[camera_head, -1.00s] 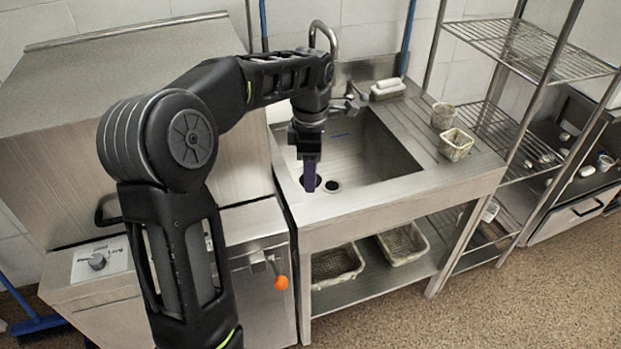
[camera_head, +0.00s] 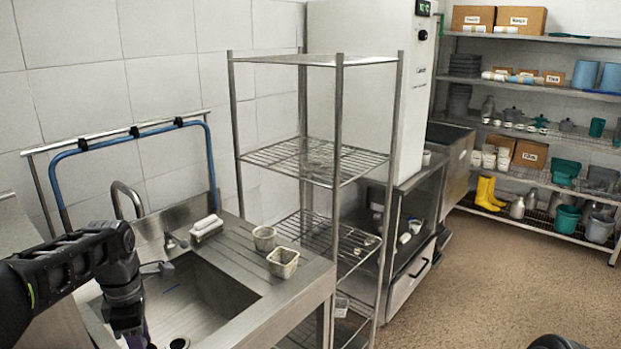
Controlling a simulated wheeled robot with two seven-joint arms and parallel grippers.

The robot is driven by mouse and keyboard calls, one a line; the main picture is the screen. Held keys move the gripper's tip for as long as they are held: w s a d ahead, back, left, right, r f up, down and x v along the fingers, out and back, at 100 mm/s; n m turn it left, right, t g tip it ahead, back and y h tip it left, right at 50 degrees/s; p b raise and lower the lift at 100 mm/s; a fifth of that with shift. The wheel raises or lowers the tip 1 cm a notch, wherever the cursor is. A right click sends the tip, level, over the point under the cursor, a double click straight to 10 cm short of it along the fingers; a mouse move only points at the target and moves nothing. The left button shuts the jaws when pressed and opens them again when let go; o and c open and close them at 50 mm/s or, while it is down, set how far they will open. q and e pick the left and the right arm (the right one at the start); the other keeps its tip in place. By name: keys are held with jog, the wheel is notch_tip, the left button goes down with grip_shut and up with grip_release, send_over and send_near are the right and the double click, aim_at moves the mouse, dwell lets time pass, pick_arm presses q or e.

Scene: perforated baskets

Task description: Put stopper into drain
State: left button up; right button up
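The steel sink (camera_head: 215,290) is at the lower left, its basin partly cut off by the bottom edge. A small dark round thing (camera_head: 180,342) shows on the basin floor at the bottom edge; I cannot tell whether it is the drain or the stopper. My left gripper (camera_head: 135,338) points down over the left part of the basin, left of that round thing. Its fingertips are cut off by the frame, so whether it is open or holds anything is hidden.
The tap (camera_head: 128,198) rises behind the basin. Two small perforated baskets (camera_head: 283,262) (camera_head: 264,238) and a white brush (camera_head: 207,224) sit around the drainboard. A wire rack (camera_head: 338,165) stands right of the sink. The floor (camera_head: 480,285) at right is open.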

pick_arm(q)
jog(key=m, duration=0.3)
jog(key=shift+w+f, duration=0.1)
jog(key=shift+w, duration=0.15)
jog(key=w+d+f+m, duration=0.1)
jog(key=d+f+m, duration=0.2)
jog(key=d+m, duration=0.5)
jog(key=w+d+f+m, duration=0.2)
jog(key=d+f+m, duration=0.2)
jog(key=d+m, duration=0.5)
jog(key=m, duration=0.3)
jog(key=shift+w+f, duration=0.2)
jog(key=shift+f, duration=0.05)
